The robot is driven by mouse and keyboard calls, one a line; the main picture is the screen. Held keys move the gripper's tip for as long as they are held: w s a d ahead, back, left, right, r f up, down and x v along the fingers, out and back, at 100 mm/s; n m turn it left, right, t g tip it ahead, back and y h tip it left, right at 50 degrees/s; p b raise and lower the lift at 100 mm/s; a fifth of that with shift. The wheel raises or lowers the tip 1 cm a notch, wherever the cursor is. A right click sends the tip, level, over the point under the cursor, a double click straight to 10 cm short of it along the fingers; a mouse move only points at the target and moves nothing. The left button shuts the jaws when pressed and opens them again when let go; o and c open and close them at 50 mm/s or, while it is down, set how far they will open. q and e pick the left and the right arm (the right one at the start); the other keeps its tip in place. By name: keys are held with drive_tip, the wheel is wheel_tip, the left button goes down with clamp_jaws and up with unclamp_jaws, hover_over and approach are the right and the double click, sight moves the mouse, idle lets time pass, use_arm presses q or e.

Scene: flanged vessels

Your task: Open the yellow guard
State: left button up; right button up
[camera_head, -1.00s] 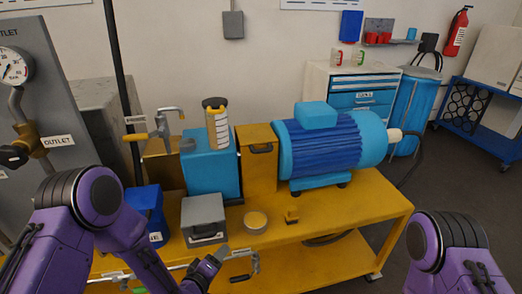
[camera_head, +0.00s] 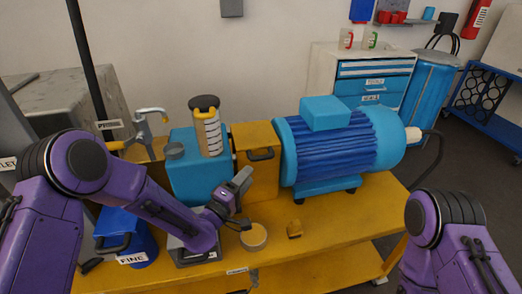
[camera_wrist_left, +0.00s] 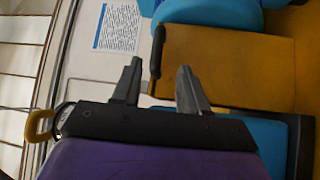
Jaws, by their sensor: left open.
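The yellow guard (camera_head: 266,178) stands closed between the blue pump housing (camera_head: 185,178) and the blue motor (camera_head: 340,150). Its dark handle (camera_head: 261,154) is on the front face near the top. My left gripper (camera_head: 243,184) is open and empty, just in front of the guard and below the handle. In the left wrist view the guard (camera_wrist_left: 235,65) fills the upper right. There its handle (camera_wrist_left: 157,50) lies beyond and between the open fingertips of the gripper (camera_wrist_left: 158,72), apart from them as far as I can tell. My right gripper is out of view.
My left forearm hides part of a grey box.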

sight(262, 156)
use_arm(q)
drive_tip(key=x, duration=0.2)
drive_tip(key=r+p+x, duration=0.1)
drive_tip(key=x, duration=0.1)
drive_tip(key=shift+w+d+p, duration=0.15)
drive_tip(key=shift+d+p, duration=0.05)
drive_tip(key=shift+p, duration=0.1)
drive_tip(key=x, duration=0.4)
drive_tip(key=shift+w+a+f+p, duration=0.2)
drive_tip(key=shift+w+f+p, duration=0.1)
drive_tip(key=shift+p, duration=0.1)
drive_tip(key=shift+w+d, duration=0.15)
drive_tip(key=shift+d, duration=0.1)
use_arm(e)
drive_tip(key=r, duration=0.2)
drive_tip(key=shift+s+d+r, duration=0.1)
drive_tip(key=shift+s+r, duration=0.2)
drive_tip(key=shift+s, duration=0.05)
use_arm(q)
drive_tip(key=shift+r, duration=0.1)
clamp_jaws()
